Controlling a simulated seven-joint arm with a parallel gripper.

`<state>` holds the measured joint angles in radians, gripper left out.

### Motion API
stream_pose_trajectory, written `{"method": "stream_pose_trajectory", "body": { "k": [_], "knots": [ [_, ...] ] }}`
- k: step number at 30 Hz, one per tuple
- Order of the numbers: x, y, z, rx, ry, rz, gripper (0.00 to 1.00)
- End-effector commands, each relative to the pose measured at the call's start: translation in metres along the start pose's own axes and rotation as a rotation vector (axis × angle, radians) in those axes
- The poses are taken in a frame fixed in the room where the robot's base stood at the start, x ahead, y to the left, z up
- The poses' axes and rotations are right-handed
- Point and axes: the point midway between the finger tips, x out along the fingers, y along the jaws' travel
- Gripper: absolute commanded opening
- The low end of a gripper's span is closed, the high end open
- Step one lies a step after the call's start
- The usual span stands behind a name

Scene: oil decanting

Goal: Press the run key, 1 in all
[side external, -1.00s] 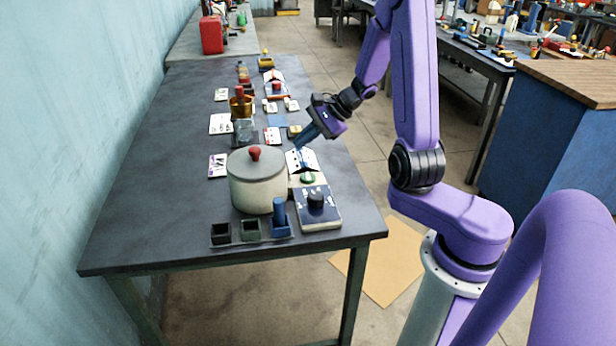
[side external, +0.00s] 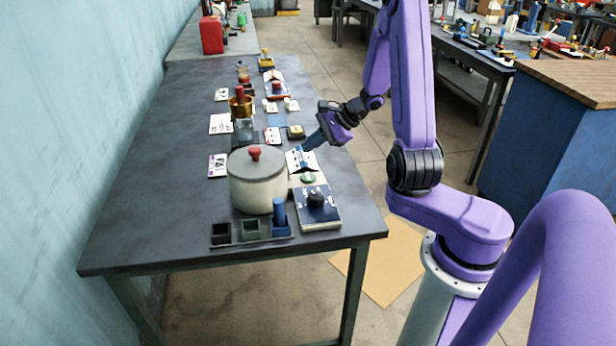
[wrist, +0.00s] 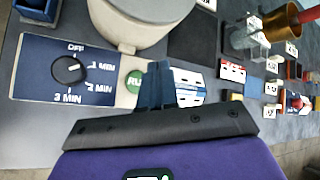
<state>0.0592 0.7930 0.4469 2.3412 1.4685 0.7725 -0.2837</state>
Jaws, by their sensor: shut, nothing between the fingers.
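The run key is a round green button (wrist: 134,82) on a pale base, with the letters "RU" showing in the wrist view. In the side view the green key (side external: 308,178) lies just right of the large pot, behind the blue dial box. My gripper (side external: 305,148) is shut and empty, with its blue fingers pointing down toward the table. Its fingertips are behind the key in the side view, near a white card. In the wrist view the fingers (wrist: 155,84) cover the key's right edge. I see no clear contact with the key.
The lidded pot (side external: 258,182) stands close left of the key. The blue dial box (side external: 317,208) has a black knob and minute marks. A rack with small bins (side external: 250,232) is at the front. Cards, jars and small boxes line the table behind. The table's left side is clear.

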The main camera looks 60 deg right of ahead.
Motion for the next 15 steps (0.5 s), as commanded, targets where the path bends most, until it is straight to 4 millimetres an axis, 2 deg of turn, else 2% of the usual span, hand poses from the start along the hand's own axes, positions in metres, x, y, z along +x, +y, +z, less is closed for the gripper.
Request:
{"method": "stream_pose_trajectory", "body": {
  "k": [9,15],
  "knots": [
    [0.029,0.022,-0.02,0.003,-0.001,0.003,0.0],
    [0.041,0.03,-0.03,0.0,-0.001,0.001,0.0]
  ]
}}
